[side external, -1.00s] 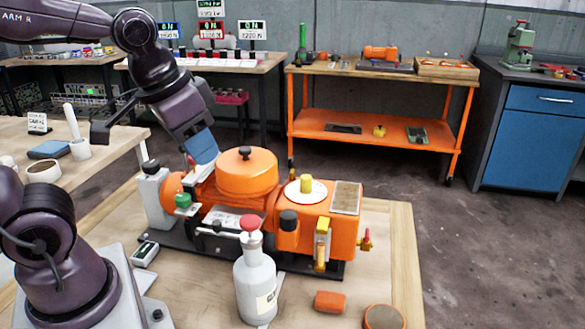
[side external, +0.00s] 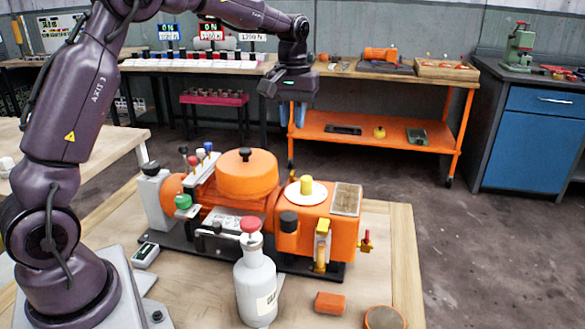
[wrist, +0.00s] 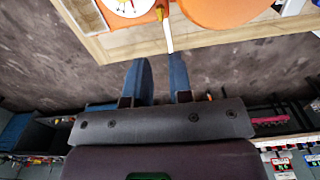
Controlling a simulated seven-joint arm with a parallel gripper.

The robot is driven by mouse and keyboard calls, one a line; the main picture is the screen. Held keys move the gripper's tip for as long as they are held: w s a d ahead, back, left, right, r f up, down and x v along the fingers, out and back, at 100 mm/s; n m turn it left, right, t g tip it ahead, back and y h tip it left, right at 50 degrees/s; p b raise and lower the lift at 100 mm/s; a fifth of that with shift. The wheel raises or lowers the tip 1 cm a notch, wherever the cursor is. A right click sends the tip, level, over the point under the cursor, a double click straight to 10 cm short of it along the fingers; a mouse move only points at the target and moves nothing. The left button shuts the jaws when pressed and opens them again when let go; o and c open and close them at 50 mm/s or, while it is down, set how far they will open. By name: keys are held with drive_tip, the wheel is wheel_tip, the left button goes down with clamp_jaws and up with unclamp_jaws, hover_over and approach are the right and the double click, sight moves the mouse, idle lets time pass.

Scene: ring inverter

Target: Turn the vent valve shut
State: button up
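The orange vacuum pump (side external: 246,176) stands on the bench. A thin dark upright fitting (side external: 291,168) stands behind the pump; the wrist view shows a yellow piece (wrist: 160,12) with a pale stem at the pump's edge. I cannot tell which is the vent valve. My gripper (side external: 292,118) hangs above and behind the pump, fingers down and apart from it. In the wrist view my gripper (wrist: 161,62) has its two blue fingers spread with nothing between them.
A grey bottle with a red cap (side external: 256,280) stands in front of the pump. Small coloured-knob tools (side external: 198,158) stand at its left. An orange block (side external: 330,302) and a round disc (side external: 384,317) lie front right. An orange cart (side external: 375,135) stands behind.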

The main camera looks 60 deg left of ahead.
sight(293, 172)
wheel_tip(293, 172, down, 12)
drive_tip(key=shift+f, duration=0.1)
idle(0.4)
clamp_jaws()
